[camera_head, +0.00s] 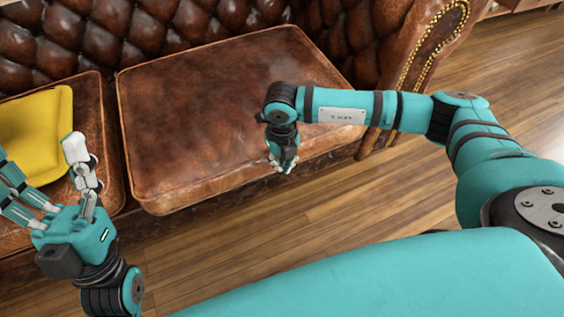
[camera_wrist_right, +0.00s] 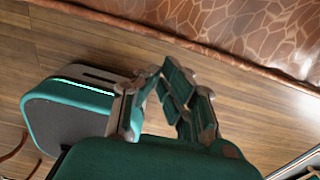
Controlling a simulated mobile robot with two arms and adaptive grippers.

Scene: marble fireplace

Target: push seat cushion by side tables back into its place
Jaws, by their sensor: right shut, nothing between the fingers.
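The brown leather seat cushion (camera_head: 205,95) lies on the tufted sofa in the head view. Its front left corner sticks out past the neighbouring cushion (camera_head: 100,125). My right gripper (camera_head: 281,168) is shut and empty, pointing down by the cushion's front edge on the right side. I cannot tell whether it touches the cushion. The right wrist view shows its fingers (camera_wrist_right: 186,78) over the floor, with brown leather (camera_wrist_right: 255,30) beyond. My left gripper (camera_head: 45,170) is open and empty in front of the left cushion. No side tables can be made out.
A yellow pillow (camera_head: 40,130) lies on the left cushion. The sofa's tufted backrest (camera_head: 120,30) and studded right armrest (camera_head: 420,50) bound the seat. The wooden floor (camera_head: 330,220) in front of the sofa is clear.

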